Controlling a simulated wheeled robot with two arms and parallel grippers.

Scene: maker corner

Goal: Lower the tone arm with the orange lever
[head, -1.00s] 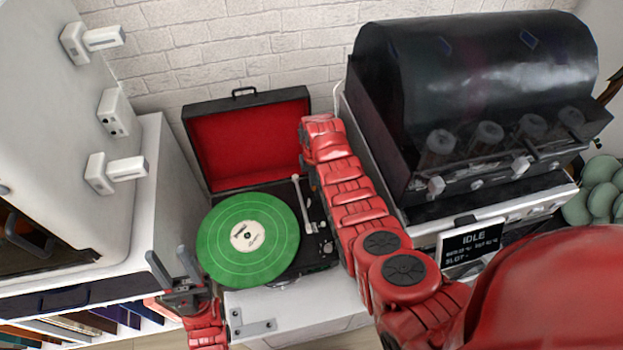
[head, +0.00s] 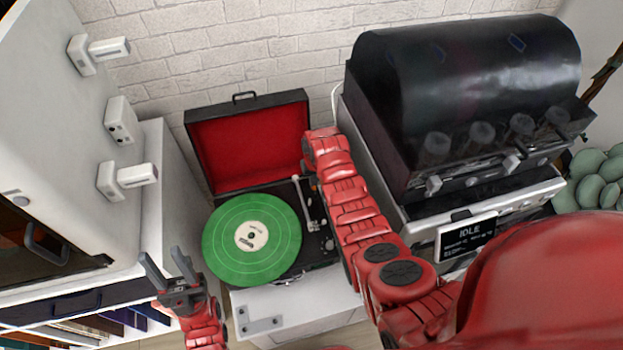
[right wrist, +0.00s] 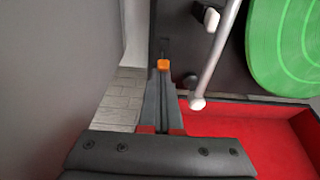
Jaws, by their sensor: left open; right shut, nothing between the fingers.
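The black record player (head: 322,268) has an open, red-lined lid and a green record (head: 252,240) on its platter. The pale tone arm (head: 306,205) lies right of the record; it also shows in the right wrist view (right wrist: 217,55). The orange lever tip (right wrist: 163,65) shows in the right wrist view, right at the ends of my right gripper's fingers (right wrist: 164,76). Those fingers are shut with nothing between them; I cannot tell whether they touch the lever. In the head view my right wrist hides them. My left gripper (head: 168,262) is open and empty, left of the record.
A black-hooded machine with an IDLE screen (head: 467,238) stands close to the right of my right arm. A white cabinet (head: 180,180) stands left of the player, with white handles above it. A brick wall (head: 230,50) is behind. The white stand top (head: 310,300) is bare in front.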

